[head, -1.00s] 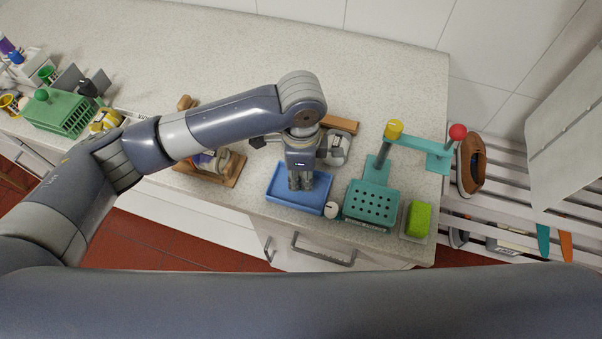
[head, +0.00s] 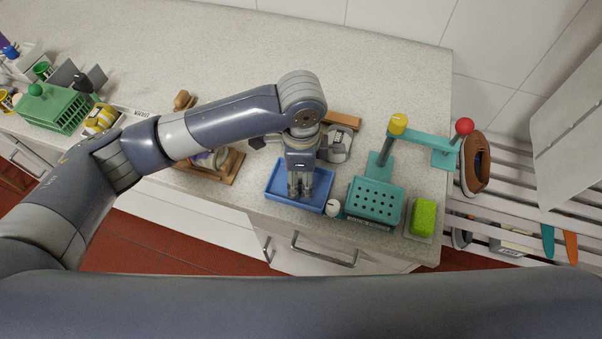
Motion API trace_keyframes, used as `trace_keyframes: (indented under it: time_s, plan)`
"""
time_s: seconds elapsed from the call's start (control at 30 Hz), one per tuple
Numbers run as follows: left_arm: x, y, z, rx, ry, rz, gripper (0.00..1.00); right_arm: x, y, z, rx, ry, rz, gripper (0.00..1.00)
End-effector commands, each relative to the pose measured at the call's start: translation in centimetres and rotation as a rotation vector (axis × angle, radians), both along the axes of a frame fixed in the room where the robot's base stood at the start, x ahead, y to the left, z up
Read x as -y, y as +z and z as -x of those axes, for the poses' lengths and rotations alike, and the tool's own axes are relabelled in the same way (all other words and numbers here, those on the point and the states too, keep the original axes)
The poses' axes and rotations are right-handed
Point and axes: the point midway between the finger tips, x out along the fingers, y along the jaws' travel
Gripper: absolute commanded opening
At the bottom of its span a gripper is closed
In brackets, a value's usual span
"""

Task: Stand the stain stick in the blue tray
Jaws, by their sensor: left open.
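The blue tray (head: 277,191) lies on the worktop near its front edge, in the middle of the head view. My left gripper (head: 300,194) points down over the tray, open, with its fingertips in or just above it. The gripper hides part of the tray floor, and I cannot tell whether anything stands between the fingers. A small white round-topped thing (head: 333,208) is at the tray's front right corner. I cannot tell whether it is the stain stick. My right gripper is out of view.
A teal perforated stand (head: 374,203) with a yellow knob (head: 397,124) and red ball (head: 464,126) is close on the tray's right. A green sponge (head: 424,217) lies further right. A wooden item (head: 225,172) is left of the tray.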

Motion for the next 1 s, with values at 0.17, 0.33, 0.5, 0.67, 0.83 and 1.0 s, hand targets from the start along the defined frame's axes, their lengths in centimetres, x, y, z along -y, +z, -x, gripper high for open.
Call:
trace_keyframes:
  time_s: [0.17,0.33,0.5,0.67,0.83,1.0]
  plan:
    - [0.1,1.5,-0.1,0.003,0.000,0.003,0.47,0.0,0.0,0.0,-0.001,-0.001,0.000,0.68]
    - [0.1,5.0,-0.1,0.005,-0.002,0.003,0.47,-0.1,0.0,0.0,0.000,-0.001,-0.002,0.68]
    - [0.1,8.5,-0.1,0.004,-0.002,0.002,0.47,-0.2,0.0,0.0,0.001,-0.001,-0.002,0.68]
    - [0.1,10.9,0.0,0.002,-0.001,0.001,0.47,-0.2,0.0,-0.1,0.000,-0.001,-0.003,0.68]
    - [0.0,11.9,0.0,0.001,0.000,0.000,0.47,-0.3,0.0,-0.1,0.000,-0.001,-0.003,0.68]
    - [0.0,12.0,0.0,0.000,0.000,0.000,0.47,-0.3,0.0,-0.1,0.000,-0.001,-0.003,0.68]
